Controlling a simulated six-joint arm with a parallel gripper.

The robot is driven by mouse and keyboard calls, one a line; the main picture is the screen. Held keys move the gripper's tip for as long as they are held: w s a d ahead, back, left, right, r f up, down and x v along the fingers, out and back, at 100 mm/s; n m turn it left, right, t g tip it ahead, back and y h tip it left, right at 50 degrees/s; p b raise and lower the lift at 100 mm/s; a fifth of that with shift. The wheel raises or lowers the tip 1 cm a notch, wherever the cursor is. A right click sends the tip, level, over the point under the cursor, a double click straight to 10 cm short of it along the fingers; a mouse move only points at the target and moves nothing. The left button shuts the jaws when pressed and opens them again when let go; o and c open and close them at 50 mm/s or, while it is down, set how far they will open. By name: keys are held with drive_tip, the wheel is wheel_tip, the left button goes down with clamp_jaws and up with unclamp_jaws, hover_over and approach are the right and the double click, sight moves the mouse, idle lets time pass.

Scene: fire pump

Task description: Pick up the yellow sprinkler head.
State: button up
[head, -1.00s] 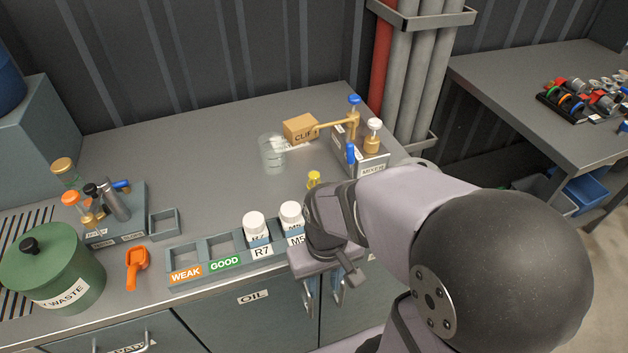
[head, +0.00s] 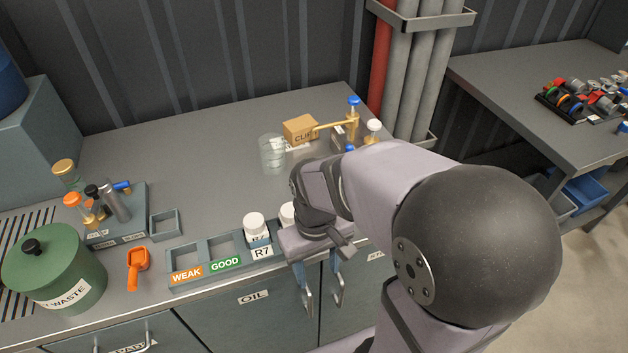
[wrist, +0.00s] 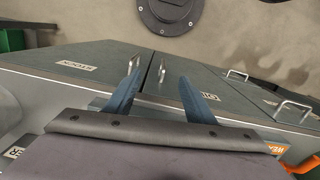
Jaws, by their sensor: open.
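No yellow sprinkler head can be made out now; the small yellow piece seen earlier on the bench behind the bottle rack is hidden by my arm in the head view. My gripper (head: 322,287) points down in front of the bench's front edge, at the right end of the rack. It also shows in the wrist view (wrist: 160,97), its two blue fingers apart with nothing between them. Behind the fingers are cabinet doors and floor.
The rack (head: 188,254) holds white-capped bottles, one marked R7 (head: 256,228). Behind stand a clear beaker (head: 272,153), a cardboard box (head: 300,130) and a brass-piped mixer (head: 345,121), partly hidden. An orange scoop (head: 136,267) and green waste bin (head: 55,275) are left. Door handles (wrist: 162,70) lie near the fingers.

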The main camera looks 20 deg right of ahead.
drive_tip(key=w+a+r+n+g+h+p, duration=0.1)
drive_tip(key=w+a+r+n, duration=0.1)
drive_tip(key=w+r, duration=0.35)
drive_tip(key=w+a+r+n+g+h+p, duration=0.1)
drive_tip(key=w+a+r+n+p, duration=0.2)
drive_tip(key=r, duration=0.4)
drive_tip(key=w+f+n+h+b, duration=0.3)
drive_tip(key=w+n+b, duration=0.15)
drive_tip(key=w, duration=0.65)
drive_tip(key=w+d+f+n+h+b, duration=0.1)
drive_tip(key=d+f+h, duration=0.1)
drive_tip(key=w+d+f+n+t+h+b, duration=0.1)
drive_tip(key=d+f+n+h, duration=0.1)
drive_tip(key=d+f, duration=0.1)
drive_tip(key=w+d+f+n+h+b, duration=0.1)
drive_tip(key=d+f+h+b, duration=0.1)
drive_tip(key=d, duration=0.1)
drive_tip(key=shift+d+f+n+h, duration=0.15)
drive_tip(key=shift+f+n+h, duration=0.2)
drive_tip(key=shift+h, duration=0.05)
drive_tip(key=shift+d+r+n+h, duration=0.3)
drive_tip(key=shift+d+n+h, duration=0.2)
drive_tip(key=shift+h, duration=0.2)
drive_tip(key=shift+p+x, duration=1.05)
drive_tip(key=shift+x, duration=2.6)
drive_tip(key=shift+f, duration=0.15)
drive_tip(key=c, duration=1.2)
